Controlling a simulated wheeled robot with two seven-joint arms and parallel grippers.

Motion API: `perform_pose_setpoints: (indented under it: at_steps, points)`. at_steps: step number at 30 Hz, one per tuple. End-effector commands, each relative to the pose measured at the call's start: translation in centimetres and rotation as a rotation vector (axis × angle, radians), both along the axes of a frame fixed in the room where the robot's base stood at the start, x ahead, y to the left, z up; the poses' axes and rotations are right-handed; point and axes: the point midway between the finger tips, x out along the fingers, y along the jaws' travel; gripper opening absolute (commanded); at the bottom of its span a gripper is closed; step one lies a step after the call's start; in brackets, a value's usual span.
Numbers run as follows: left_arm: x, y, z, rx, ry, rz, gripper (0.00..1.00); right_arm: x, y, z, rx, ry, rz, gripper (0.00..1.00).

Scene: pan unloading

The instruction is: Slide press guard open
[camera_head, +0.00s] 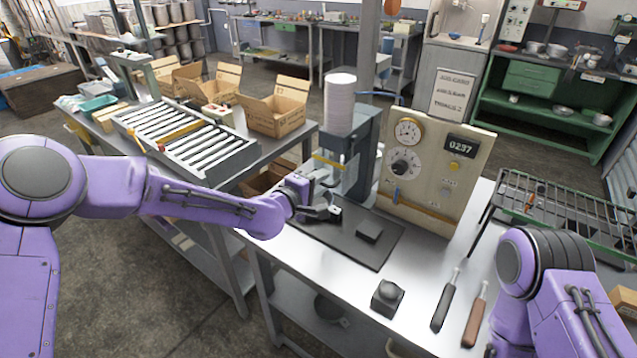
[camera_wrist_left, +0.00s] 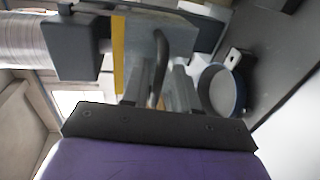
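The press (camera_head: 362,150) stands at the back of the steel bench, with a pale cylinder (camera_head: 340,105) on top. Its guard (camera_head: 326,165) is a greyish panel with a yellow edge strip on the press front; the strip (camera_wrist_left: 118,55) also shows in the left wrist view. A dark curved handle (camera_wrist_left: 161,55) stands out from the guard. My left gripper (camera_head: 328,199) is at the guard's front; in the wrist view its fingers (camera_wrist_left: 158,88) are apart, with the handle between them. Contact with the handle cannot be told. My right gripper is out of view; only its arm shows.
A knobbed block (camera_head: 387,297) and two handled tools (camera_head: 446,300) lie near the front edge. A roller rack (camera_head: 185,140) is at left.

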Motion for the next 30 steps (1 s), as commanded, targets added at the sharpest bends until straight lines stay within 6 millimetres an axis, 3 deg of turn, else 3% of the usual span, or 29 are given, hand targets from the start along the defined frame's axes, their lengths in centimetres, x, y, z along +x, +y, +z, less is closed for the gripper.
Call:
perform_pose_setpoints:
  at_steps: [5, 12, 18, 30]
  points:
    - [-0.9, 0.6, 0.0, -0.001, 0.000, 0.001, 0.29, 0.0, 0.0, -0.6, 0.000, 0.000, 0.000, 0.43]
    - [-5.6, 3.4, 1.1, -0.004, -0.003, 0.001, 0.29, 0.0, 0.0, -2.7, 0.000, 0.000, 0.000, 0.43]
    - [-8.4, 4.9, 1.8, -0.001, -0.001, 0.000, 0.29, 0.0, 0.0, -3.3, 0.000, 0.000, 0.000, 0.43]
    - [-8.9, 5.2, 2.0, 0.001, 0.001, 0.000, 0.29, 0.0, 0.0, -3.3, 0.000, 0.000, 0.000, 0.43]
